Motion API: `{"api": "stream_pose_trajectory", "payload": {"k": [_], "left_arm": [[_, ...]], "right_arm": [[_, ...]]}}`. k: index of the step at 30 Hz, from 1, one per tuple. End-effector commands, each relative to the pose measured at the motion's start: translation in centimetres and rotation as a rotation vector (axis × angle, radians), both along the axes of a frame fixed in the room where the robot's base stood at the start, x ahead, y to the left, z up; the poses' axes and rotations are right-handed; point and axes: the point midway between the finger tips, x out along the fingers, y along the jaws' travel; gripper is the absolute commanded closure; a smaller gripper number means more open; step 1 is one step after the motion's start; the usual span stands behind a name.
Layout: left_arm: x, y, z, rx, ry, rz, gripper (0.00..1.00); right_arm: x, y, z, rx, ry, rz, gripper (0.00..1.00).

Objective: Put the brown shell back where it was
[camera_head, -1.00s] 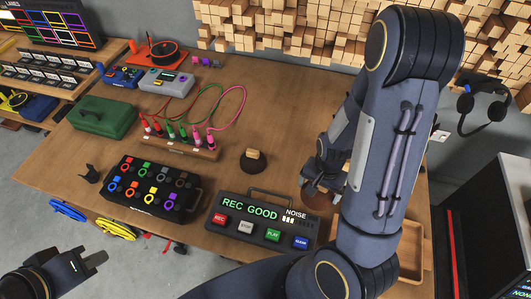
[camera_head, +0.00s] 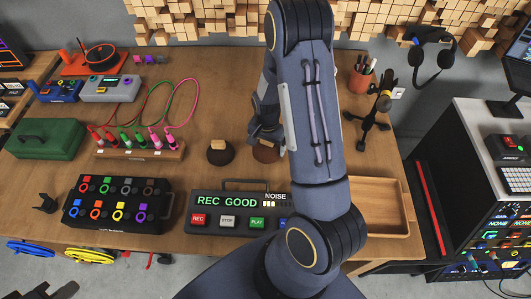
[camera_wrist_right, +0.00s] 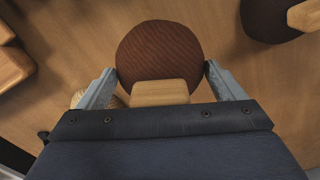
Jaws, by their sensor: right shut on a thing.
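The brown shell (camera_wrist_right: 160,52) is a round reddish-brown dome with a pale wooden block on top. In the right wrist view it lies between the fingers of my right gripper (camera_wrist_right: 160,72), which is shut on it. In the head view the shell (camera_head: 266,153) shows partly behind my right gripper (camera_head: 266,132), just right of a darker shell (camera_head: 220,157). I cannot tell whether it touches the table. The darker shell also shows in the right wrist view (camera_wrist_right: 268,18), apart from the held one. My left gripper (camera_head: 66,291) is only partly visible at the lower left edge; its fingers are unclear.
A REC GOOD button box (camera_head: 228,204) stands in front of the shells. A cable rack (camera_head: 140,154) and a knob box (camera_head: 117,203) are to the left. A wooden tray (camera_head: 380,205) and a small black tripod (camera_head: 375,123) are to the right. My right arm hides part of the table.

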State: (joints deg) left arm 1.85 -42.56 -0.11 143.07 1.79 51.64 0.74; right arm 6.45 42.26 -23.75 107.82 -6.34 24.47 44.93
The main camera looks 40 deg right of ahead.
Motion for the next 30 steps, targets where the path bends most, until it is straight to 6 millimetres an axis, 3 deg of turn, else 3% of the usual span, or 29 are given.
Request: {"api": "stream_pose_trajectory", "payload": {"k": [5,12,24,25,27,30], "left_arm": [[0.0,0.0,-0.6,0.0,-0.001,0.0,1.0],[0.0,0.0,-3.1,0.0,-0.001,0.0,1.0],[0.0,0.0,-3.4,0.0,-0.001,0.0,1.0],[0.0,0.0,-3.4,0.0,-0.001,0.0,1.0],[0.0,0.0,-3.2,0.0,-0.001,0.0,1.0],[0.0,0.0,-3.2,0.0,-0.001,0.0,1.0]], "right_arm": [[0.7,-0.2,-0.9,-0.001,0.0,0.0,0.66],[1.2,-0.3,-4.4,0.0,0.001,0.001,0.66],[1.2,-0.3,-4.8,-0.001,0.0,0.001,0.66],[1.2,-0.3,-4.8,0.0,0.0,0.001,0.1],[1.2,-0.3,-4.7,0.0,0.0,0.0,0.0],[1.2,-0.3,-4.7,0.0,0.0,0.001,0.0]]}}
